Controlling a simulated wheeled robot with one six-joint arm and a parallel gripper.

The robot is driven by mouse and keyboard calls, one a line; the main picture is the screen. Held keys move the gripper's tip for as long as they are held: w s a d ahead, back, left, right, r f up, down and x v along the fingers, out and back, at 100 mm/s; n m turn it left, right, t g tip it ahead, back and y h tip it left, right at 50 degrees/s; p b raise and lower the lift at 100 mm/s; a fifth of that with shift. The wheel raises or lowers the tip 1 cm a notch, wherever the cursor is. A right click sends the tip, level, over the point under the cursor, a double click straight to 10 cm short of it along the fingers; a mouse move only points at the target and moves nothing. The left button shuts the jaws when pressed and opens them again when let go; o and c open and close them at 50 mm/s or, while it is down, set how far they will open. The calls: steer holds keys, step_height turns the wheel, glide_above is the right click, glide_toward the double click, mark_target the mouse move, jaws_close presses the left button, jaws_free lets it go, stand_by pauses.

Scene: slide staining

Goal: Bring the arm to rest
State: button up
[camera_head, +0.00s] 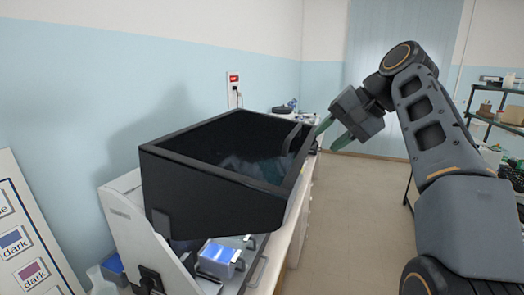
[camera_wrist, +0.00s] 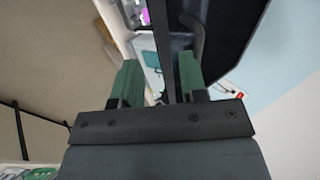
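My gripper (camera_head: 328,134) is raised at the right of the black open-topped hood of the slide stainer (camera_head: 205,200) in the head view. Its two green fingers point down and left, towards the hood's right rim. In the wrist view my gripper (camera_wrist: 160,82) shows its green fingers spread apart. A black edge of the hood (camera_wrist: 163,50) and a curved dark handle (camera_wrist: 196,40) show beyond and between the fingers. I see nothing clamped between them. Whether a finger touches the handle or the rim I cannot tell.
The stainer's white body (camera_head: 128,225) stands on a white bench (camera_head: 297,228) along the left wall. A blue-topped box (camera_head: 218,257) sits below the hood. A board with colour labels (camera_head: 28,240) is at the left. Shelves (camera_head: 500,115) stand at the right. The floor between is clear.

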steer(key=d+f+h+b, duration=0.1)
steer(key=d+f+h, duration=0.25)
steer(key=f, duration=1.45)
steer(key=s+a+f+n+h+b, duration=0.1)
steer(key=s+f+n+h+b, duration=0.2)
steer(key=s+f, duration=1.3)
steer(key=shift+s+a+f+n+t+h, duration=0.3)
steer(key=shift+f+n, duration=0.2)
steer(key=shift+f, duration=0.6)
steer(key=shift+d, duration=0.1)
